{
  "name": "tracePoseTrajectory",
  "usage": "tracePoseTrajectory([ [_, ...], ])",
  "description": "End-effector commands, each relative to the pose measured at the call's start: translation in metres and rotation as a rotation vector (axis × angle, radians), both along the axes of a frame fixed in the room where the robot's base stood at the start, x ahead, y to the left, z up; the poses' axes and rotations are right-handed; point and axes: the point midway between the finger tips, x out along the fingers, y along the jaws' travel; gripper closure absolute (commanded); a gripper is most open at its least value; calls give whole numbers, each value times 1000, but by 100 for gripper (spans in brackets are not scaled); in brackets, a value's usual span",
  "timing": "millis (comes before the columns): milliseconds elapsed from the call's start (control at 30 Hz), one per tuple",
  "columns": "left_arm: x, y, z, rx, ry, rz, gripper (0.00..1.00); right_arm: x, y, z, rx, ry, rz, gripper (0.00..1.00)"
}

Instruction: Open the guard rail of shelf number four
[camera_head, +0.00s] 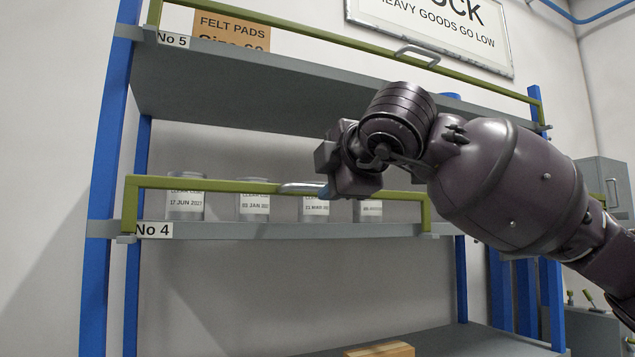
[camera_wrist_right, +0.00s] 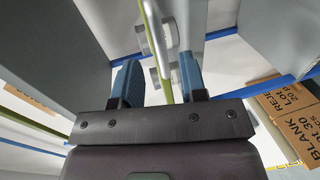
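Shelf number four (camera_head: 300,231) is a grey board with a "No 4" label (camera_head: 154,230) at its left front. Its green guard rail (camera_head: 220,185) stands upright across the front, with a grey handle (camera_head: 300,187) near the middle. My right gripper (camera_head: 326,190) is at the rail, by the right end of the handle; the arm hides part of the rail. In the right wrist view, the blue fingers (camera_wrist_right: 158,82) are apart, with the green rail (camera_wrist_right: 152,30) running between them. I cannot tell whether they touch it. My left gripper is not in view.
Several labelled containers (camera_head: 254,204) stand behind the rail on shelf four. Shelf five (camera_head: 260,85) is above, with its own green rail (camera_head: 320,42) and a felt pads box (camera_head: 230,28). Blue posts (camera_head: 103,180) frame the rack. A brown box (camera_head: 382,349) lies below.

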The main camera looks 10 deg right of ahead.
Motion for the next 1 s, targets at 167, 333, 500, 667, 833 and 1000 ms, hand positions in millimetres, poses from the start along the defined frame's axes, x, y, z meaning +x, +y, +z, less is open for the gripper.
tracePoseTrajectory([
  [167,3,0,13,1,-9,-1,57,25,8,-3,0,1,0,61],
  [333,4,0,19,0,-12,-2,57,40,13,-7,0,0,1,61],
  [500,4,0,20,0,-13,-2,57,46,15,-10,-1,0,1,61],
  [667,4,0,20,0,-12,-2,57,46,15,-11,-1,0,1,61],
  [833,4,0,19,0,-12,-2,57,46,15,-11,-1,0,1,75],
  [1000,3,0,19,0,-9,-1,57,46,15,-11,-1,1,2,100],
])
